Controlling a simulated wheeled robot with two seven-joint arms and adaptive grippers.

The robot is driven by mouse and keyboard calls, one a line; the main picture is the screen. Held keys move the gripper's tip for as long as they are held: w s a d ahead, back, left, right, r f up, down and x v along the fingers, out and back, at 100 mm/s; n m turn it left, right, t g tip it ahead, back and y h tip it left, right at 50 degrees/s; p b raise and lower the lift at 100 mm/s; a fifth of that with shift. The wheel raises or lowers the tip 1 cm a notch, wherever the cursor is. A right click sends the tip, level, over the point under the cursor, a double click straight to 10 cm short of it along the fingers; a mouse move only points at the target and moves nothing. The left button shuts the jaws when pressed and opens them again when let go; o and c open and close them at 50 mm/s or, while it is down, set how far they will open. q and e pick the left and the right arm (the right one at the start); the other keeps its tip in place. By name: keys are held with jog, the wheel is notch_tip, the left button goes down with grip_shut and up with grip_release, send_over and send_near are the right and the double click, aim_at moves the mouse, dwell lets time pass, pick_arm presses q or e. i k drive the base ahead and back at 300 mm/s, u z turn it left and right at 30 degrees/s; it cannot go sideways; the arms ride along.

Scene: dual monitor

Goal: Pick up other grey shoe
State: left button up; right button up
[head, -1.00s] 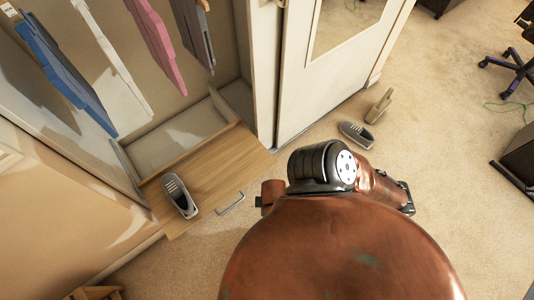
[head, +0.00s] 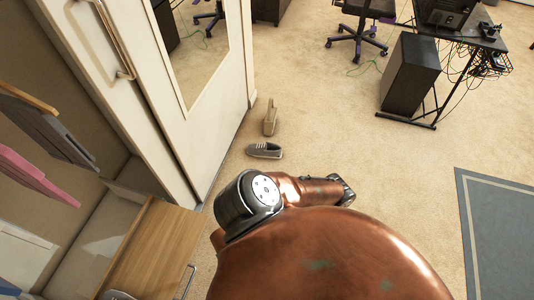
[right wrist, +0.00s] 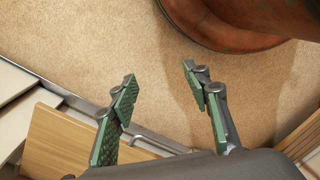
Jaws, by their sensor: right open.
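A grey shoe (head: 264,151) lies on the carpet by the white closet door, at the centre of the head view. Another grey shoe (head: 118,296) sits on the wooden drawer top (head: 157,248), cut off by the bottom edge. My right gripper (right wrist: 158,88) is open and empty in the right wrist view, over carpet beside a light wooden panel (right wrist: 75,145). No shoe shows between its fingers or elsewhere in that view. My left gripper cannot be made out in the head view.
The drawer handle (head: 187,281) sticks out at lower left. A desk with a black computer tower (head: 409,72) stands at upper right. Carpet right of the shoe is clear.

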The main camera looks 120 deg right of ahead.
aim_at(264, 149)
jog(key=z, duration=3.35)
jog(key=i, duration=1.65)
jog(key=z, duration=0.6)
